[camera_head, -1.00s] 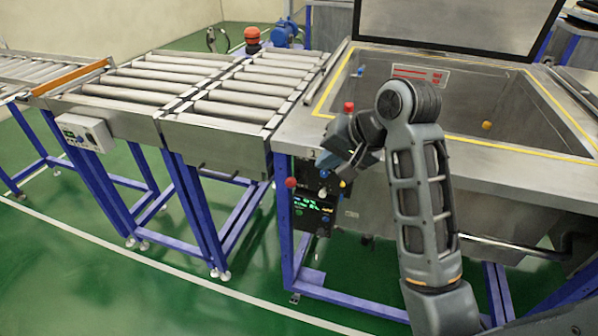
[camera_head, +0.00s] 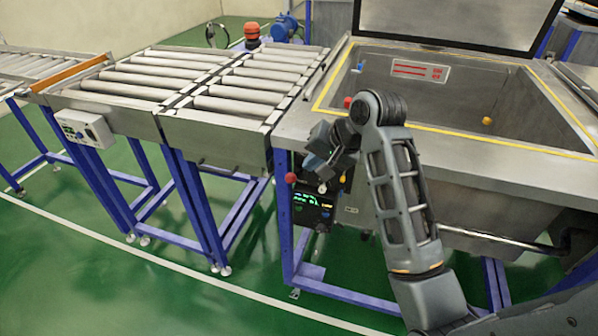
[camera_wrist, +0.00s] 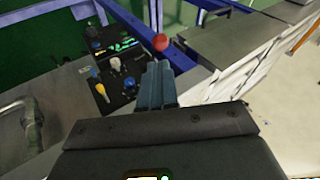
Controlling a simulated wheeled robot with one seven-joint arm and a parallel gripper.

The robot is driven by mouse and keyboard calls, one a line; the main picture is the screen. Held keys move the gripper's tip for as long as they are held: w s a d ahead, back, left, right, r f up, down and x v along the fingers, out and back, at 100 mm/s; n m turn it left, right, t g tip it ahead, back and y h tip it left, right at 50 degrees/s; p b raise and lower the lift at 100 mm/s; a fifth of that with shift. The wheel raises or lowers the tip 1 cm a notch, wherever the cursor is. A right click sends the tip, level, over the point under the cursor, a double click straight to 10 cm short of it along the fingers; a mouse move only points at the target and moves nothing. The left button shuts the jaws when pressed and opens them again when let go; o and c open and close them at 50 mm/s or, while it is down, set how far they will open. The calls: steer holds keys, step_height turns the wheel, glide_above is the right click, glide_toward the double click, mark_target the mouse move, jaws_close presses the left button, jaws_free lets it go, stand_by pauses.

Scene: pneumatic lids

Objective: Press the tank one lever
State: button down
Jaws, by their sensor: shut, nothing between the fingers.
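The lever shows as a red ball knob (camera_head: 290,178) at the left front corner of the open tank (camera_head: 520,180). In the wrist view the red ball (camera_wrist: 160,43) lies just beyond my fingertips. My gripper (camera_head: 314,166) is shut and empty, just right of the ball in the head view. In the wrist view its closed fingers (camera_wrist: 158,68) point toward the ball; I cannot tell if they touch it. The lever's shaft is hidden. The control panel (camera_head: 312,205) with a lit display is below my gripper and partly covered by it.
The tank's lid (camera_head: 455,20) stands raised at the back. A roller conveyor (camera_head: 235,105) adjoins the tank on the left, on blue legs. Green floor lies open in front.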

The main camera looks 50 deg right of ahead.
mark_target(294, 177)
steer(key=x, duration=0.7)
steer(key=shift+f, duration=0.15)
